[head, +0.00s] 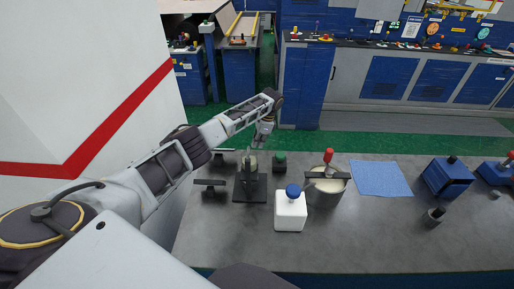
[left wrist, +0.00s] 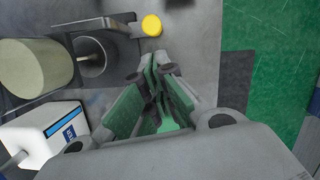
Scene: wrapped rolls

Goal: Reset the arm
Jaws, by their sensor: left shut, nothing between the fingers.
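My left arm reaches in from the left in the head view. Its gripper (head: 262,141) points down above the back left part of the grey table (head: 225,232), near a dark stand (head: 249,190). In the left wrist view the fingers of this gripper (left wrist: 155,62) come together at their tips, with nothing held between them. Whether the fingertips touch the stand cannot be told from the head view. My right gripper is in neither view.
A yellow disc (left wrist: 152,25) shows near the fingertips. The front left table area is bare.

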